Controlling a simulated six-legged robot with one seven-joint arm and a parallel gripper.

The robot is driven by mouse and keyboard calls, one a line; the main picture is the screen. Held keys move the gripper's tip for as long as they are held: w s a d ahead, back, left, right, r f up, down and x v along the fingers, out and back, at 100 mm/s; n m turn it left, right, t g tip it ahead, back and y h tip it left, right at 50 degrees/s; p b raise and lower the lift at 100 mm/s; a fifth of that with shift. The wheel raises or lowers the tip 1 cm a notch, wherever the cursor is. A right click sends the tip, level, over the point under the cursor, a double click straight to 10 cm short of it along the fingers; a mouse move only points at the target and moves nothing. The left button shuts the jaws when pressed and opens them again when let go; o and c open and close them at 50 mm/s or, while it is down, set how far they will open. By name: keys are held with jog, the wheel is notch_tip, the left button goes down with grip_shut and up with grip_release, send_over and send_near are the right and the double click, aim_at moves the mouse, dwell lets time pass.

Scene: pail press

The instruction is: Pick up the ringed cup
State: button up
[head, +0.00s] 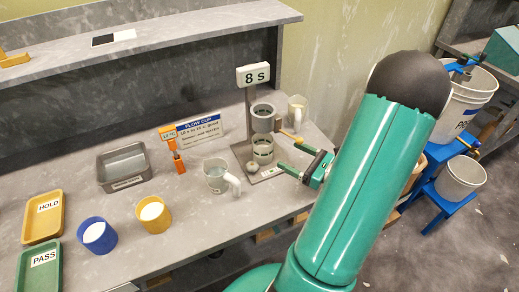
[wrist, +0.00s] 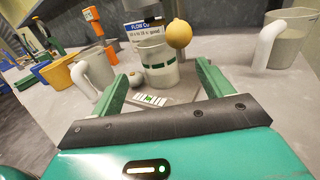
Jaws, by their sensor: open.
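The ringed cup (head: 262,152), pale with green bands, stands upright on the base plate of the flow stand, below the grey flow cup (head: 263,118). In the wrist view the ringed cup (wrist: 156,72) is straight ahead, between the lines of my two fingers. My gripper (head: 290,156) is open and empty, just right of the cup in the head view. In the wrist view my gripper (wrist: 161,80) has its green fingers spread wide, with the cup beyond the tips. I cannot tell the exact gap. Nothing hides the cup's front in the wrist view.
Jugs stand on both sides, one left (head: 217,176) and one behind right (head: 297,109).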

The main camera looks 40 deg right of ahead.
send_near(255, 138)
jog(key=w, duration=0.2)
jog(key=shift+w+a+f, duration=0.1)
jog(key=shift+w+f, duration=0.2)
jog(key=shift+w, duration=0.05)
jog(key=x, duration=0.5)
jog(key=shift+w+a, duration=0.15)
jog(key=shift+a, duration=0.1)
jog(key=c, duration=1.1)
jog(key=shift+r, duration=0.35)
jog(key=shift+s, duration=0.2)
jog(key=shift+s+d, duration=0.1)
jog(key=shift+s, duration=0.15)
jog(key=shift+s+d, duration=0.1)
jog(key=shift+s, duration=0.3)
